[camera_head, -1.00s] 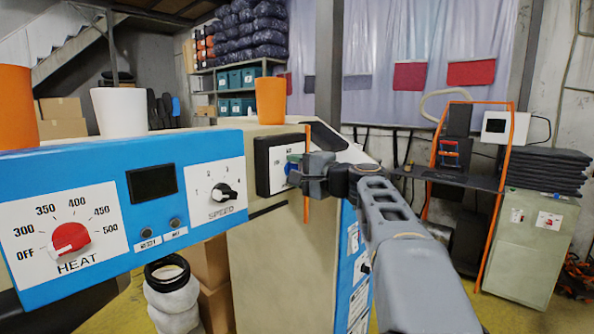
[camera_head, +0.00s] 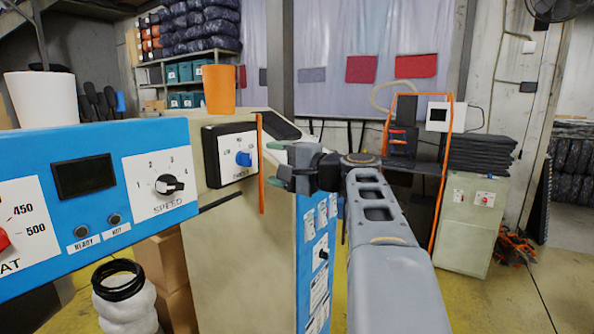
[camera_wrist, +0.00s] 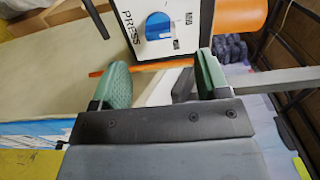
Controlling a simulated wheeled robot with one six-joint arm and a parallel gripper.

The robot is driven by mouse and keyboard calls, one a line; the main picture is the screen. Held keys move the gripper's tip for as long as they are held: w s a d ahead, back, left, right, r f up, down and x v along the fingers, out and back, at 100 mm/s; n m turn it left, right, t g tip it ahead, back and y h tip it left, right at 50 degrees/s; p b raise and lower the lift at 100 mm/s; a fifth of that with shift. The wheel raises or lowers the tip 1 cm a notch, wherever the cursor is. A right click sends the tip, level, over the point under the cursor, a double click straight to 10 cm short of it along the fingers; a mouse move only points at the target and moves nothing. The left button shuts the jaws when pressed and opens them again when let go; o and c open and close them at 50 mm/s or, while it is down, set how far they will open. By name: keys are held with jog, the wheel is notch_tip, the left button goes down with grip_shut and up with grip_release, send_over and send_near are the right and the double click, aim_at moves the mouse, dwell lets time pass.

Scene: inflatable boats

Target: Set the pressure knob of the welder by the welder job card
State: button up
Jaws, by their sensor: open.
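The blue pressure knob (camera_head: 244,158) sits on a white dial plate in a dark box on the beige welder body (camera_head: 255,250). LOW and MED marks show above it, but its exact setting is too small to tell. In the wrist view the knob (camera_wrist: 159,26) is at the top, beyond the fingertips, beside the letters PRESS. My gripper (camera_head: 276,165) is open and empty, right of the knob and apart from it in the head view. Its green fingers (camera_wrist: 163,78) are spread in the wrist view. I cannot make out a job card.
An orange rod (camera_head: 261,165) stands upright between knob and gripper. The blue panel (camera_head: 120,230) at left carries a speed knob (camera_head: 170,185) and a partly cut-off red knob. An orange cup (camera_head: 219,90) and a white cup (camera_head: 42,100) stand above.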

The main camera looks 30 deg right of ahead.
jog(key=shift+v, duration=2.7)
jog(key=shift+d, duration=0.1)
notch_tip(320, 180, down, 18)
jog(key=s+a+n+g+h+p, duration=0.1)
jog(key=s+g+h+p, duration=0.1)
jog(key=g+h, duration=0.4)
jog(key=s+a+f+n+g+p, duration=0.3)
jog(key=s+a+n+p, duration=0.1)
jog(key=a+n, duration=0.2)
jog(key=s+a+f+n+g+h+p, duration=0.1)
jog(key=s+a+f+n+g+p, duration=0.2)
jog(key=a+n, duration=0.3)
jog(key=s+a+p, duration=0.1)
jog(key=a, duration=0.2)
jog(key=shift+f+g, duration=0.35)
jog(key=shift+g, duration=0.05)
jog(key=shift+a, duration=0.1)
jog(key=shift+c, duration=0.5)
